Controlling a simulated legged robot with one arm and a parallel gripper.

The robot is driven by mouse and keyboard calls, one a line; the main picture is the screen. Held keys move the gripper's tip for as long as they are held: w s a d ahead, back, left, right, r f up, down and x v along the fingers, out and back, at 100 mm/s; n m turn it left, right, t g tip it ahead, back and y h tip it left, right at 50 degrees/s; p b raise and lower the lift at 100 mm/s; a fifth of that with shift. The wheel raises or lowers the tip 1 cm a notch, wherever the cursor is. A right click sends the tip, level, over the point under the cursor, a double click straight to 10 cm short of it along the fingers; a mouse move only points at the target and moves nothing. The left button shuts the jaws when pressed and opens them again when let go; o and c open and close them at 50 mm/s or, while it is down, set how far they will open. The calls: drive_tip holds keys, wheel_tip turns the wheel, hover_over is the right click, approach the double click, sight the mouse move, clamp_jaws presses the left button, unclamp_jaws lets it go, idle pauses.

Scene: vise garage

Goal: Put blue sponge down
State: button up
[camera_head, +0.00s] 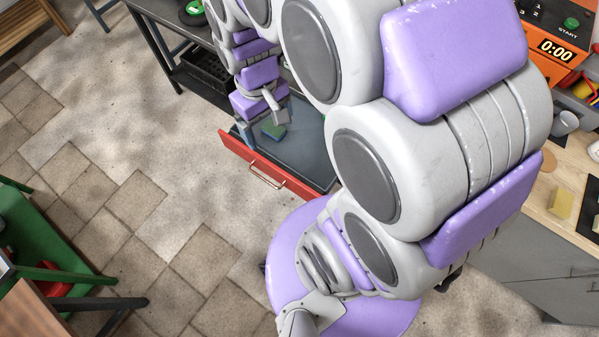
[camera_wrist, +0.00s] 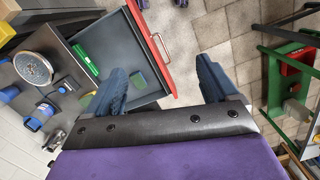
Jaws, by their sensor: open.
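The blue sponge (camera_head: 273,130), with a green layer, lies on the dark floor of the open drawer (camera_head: 300,160). In the wrist view the sponge (camera_wrist: 138,82) shows mostly green with a blue edge, close to the left finger. The drawer's red front (camera_wrist: 150,40) with its metal handle shows there too. My gripper (camera_head: 275,108) is above the drawer near the sponge. In the wrist view its two blue fingers (camera_wrist: 160,66) are wide apart with nothing held between them. The sponge appears apart from the fingers.
A dark workbench (camera_head: 160,45) stands behind the drawer. In the wrist view, a round metal-topped item (camera_wrist: 33,68) and blue tools are at left. A green stand (camera_head: 50,225) is at left. Tiled floor is clear between.

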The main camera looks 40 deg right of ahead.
drive_tip(key=s+a+r+m, duration=0.1)
drive_tip(key=s+a+r, duration=0.1)
drive_tip(key=s, duration=1.2)
drive_tip(key=shift+s+r, duration=0.2)
drive_tip(key=shift+r, duration=0.3)
